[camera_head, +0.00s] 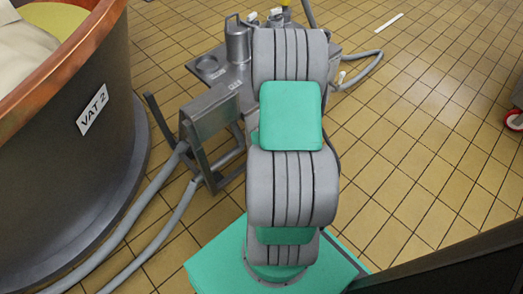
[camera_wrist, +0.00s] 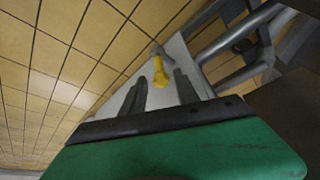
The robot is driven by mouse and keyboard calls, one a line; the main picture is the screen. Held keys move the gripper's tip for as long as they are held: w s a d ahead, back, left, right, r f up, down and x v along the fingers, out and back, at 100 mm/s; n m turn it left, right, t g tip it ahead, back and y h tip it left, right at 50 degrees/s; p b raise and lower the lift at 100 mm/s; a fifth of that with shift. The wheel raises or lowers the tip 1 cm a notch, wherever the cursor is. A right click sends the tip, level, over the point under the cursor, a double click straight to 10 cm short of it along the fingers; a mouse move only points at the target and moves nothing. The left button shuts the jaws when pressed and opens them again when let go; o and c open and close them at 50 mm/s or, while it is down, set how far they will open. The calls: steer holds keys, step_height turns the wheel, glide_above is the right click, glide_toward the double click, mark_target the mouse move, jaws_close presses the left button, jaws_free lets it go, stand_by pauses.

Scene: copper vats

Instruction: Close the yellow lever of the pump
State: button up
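The yellow lever (camera_wrist: 160,76) shows in the wrist view, in the gap between my two dark fingers. In the head view only a small yellow bit of it (camera_head: 286,3) shows at the top edge, behind my arm. My gripper (camera_wrist: 159,76) is open, with a finger on each side of the lever in the picture. I cannot tell whether either finger touches it or how deep it sits. The pump (camera_head: 207,67) is a grey metal unit on the floor, partly hidden by my arm. My gripper is hidden in the head view.
A large copper-rimmed vat labelled VAT 2 (camera_head: 84,150) stands at the left. Grey hoses (camera_head: 150,200) run from the pump along the vat. A red wheel (camera_head: 514,120) shows at the right edge. The tiled floor (camera_head: 420,130) to the right is mostly clear.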

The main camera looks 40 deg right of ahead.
steer(key=b+x, duration=0.2)
steer(key=x, duration=0.3)
steer(key=shift+w+f, duration=0.1)
steer(key=shift+f, duration=0.2)
jaws_close()
stand_by(1.0)
